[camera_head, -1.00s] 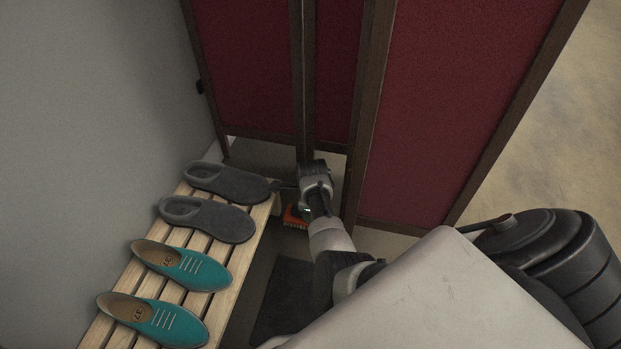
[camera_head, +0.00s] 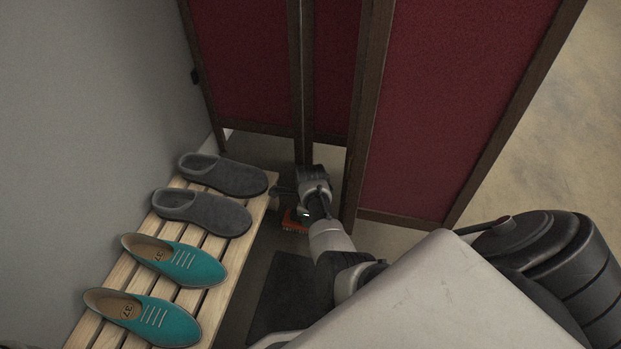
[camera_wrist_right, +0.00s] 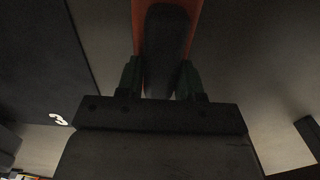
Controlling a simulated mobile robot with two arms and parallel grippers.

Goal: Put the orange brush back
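The orange brush (camera_head: 292,221) shows low beside the end of the slatted bench, bristles downward, partly hidden by my right gripper (camera_head: 304,212). In the right wrist view the orange brush (camera_wrist_right: 138,25) with its dark middle lies between both fingers of my right gripper (camera_wrist_right: 160,82). The fingers sit against its sides with no clear gap, so the gripper looks shut on it. The fingertips are hidden in the head view. The height of the bristles above the floor is hard to tell. My left gripper is not in view.
The slatted wooden bench (camera_head: 213,246) holds two dark grey shoes (camera_head: 203,212) and two teal shoes (camera_head: 175,262). Red folding screen panels (camera_head: 455,110) stand close behind and right of the gripper. A dark mat (camera_head: 283,295) lies beside the bench. A white "3" (camera_wrist_right: 59,119) shows in the wrist view.

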